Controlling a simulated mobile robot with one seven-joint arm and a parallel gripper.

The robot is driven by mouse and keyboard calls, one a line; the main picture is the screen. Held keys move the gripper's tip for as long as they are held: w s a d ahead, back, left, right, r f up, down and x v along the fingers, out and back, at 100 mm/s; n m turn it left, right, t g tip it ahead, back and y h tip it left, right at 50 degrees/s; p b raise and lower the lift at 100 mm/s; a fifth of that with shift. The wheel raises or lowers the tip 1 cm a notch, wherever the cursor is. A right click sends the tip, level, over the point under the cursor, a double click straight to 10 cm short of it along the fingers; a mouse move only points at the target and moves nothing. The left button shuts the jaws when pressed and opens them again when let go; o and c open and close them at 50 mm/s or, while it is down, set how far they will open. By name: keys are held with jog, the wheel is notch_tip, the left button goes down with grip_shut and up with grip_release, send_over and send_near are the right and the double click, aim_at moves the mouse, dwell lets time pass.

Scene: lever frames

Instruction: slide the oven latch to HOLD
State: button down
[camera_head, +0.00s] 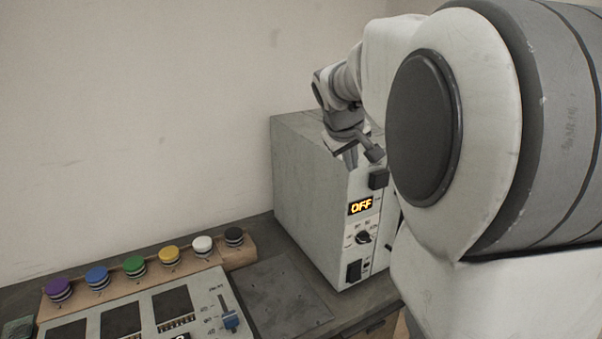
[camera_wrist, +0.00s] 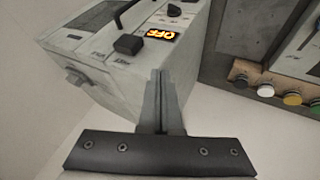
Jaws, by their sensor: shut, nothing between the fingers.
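The oven (camera_head: 310,190) is a pale box at the back of the bench, with a lit display (camera_head: 361,206) reading OFF. A black block-shaped knob (camera_head: 379,178), which looks like the latch, is on its front above the display. In the wrist view, the knob (camera_wrist: 128,44) sits left of the OFF display beside small printed labels too blurred to read surely. My gripper (camera_head: 351,160) is at the oven's upper front, partly hidden by my arm. In the wrist view, my gripper (camera_wrist: 158,75) is shut and empty, its tips below and right of the knob, apart from it in the picture.
A dial (camera_head: 363,237) and a black switch (camera_head: 353,270) are below the display. Left of the oven stand a row of coloured buttons (camera_head: 134,266) and a panel with a blue slider (camera_head: 230,320). A flat dark plate (camera_head: 285,295) lies between. My arm hides the oven's right side.

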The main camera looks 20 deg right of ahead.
jog(key=p, duration=0.2)
send_near(368, 187)
notch_tip(368, 187, down, 4)
jog(key=w, duration=0.2)
jog(key=shift+s+d+r, duration=0.1)
jog(key=shift+d+r, duration=0.1)
jog(key=shift+d, duration=0.8)
jog(key=d+p, duration=0.1)
jog(key=d, duration=0.3)
jog(key=shift+d+p, duration=0.1)
jog(key=shift+p, duration=0.3)
